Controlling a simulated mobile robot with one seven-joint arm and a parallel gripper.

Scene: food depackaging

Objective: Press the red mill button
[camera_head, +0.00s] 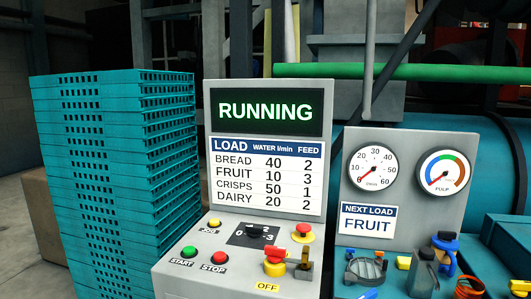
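The control console (188,279) stands in the centre with a sloped panel. A red button (219,257) labelled STOP sits on the panel's left, right of a green START button (189,252). A red-topped knob on a yellow base (304,231) sits at the panel's upper right. A larger red-and-yellow part (275,262) is below it, above a yellow OFF tag (267,287). No label reading "mill" is legible. My gripper is not in view, and nothing visibly touches the buttons.
A dark selector knob (257,231) and a yellow button (214,222) share the panel. A tall stack of teal crates (105,170) stands left. A gauge panel (410,215) reading NEXT LOAD FRUIT stands right, with valves and small fittings below. A green pipe (400,71) crosses behind.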

